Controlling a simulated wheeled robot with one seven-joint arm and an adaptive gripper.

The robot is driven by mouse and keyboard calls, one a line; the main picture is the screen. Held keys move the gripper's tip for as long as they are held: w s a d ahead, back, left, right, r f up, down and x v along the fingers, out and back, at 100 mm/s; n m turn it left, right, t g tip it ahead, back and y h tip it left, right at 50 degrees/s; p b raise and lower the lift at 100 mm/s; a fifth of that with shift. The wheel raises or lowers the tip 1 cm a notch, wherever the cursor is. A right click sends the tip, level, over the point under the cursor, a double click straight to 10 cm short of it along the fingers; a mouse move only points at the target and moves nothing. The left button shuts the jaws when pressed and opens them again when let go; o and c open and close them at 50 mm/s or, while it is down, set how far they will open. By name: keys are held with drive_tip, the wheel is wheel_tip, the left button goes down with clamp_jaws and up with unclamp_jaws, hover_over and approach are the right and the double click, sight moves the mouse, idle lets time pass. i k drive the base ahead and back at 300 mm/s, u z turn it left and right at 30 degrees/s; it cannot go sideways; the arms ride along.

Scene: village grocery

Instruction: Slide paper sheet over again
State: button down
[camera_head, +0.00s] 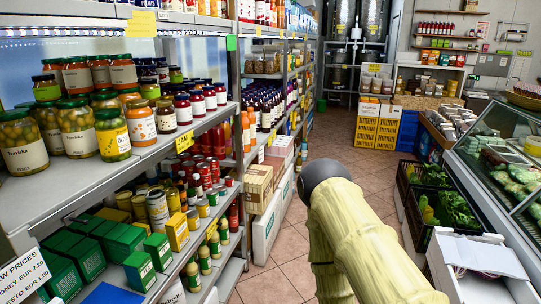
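A white paper sheet (25,277) with printed prices for honey and jam shows at the bottom left corner, in front of the lower shelf. Its left and lower parts are cut off by the picture edge. A pale yellow, ribbed part of my arm (355,245) with a dark rounded end reaches up from the bottom right of centre, over the aisle. No gripper fingers show, so I cannot see whether my gripper touches anything.
Green boxes (123,239) and a blue flat item (112,295) lie near the sheet. Jars fill the upper shelf (150,152). Cartons (258,188) stand along the aisle (340,150). Vegetable crates (408,200) and a glass counter (500,150) border the right side.

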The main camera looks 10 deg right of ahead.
sight(461, 252)
drive_tip(key=z, duration=0.35)
drive_tip(key=i, duration=1.75)
drive_tip(key=z, duration=1.25)
drive_tip(key=i, duration=1.5)
drive_tip(key=z, duration=0.65)
drive_tip(key=i, duration=0.55)
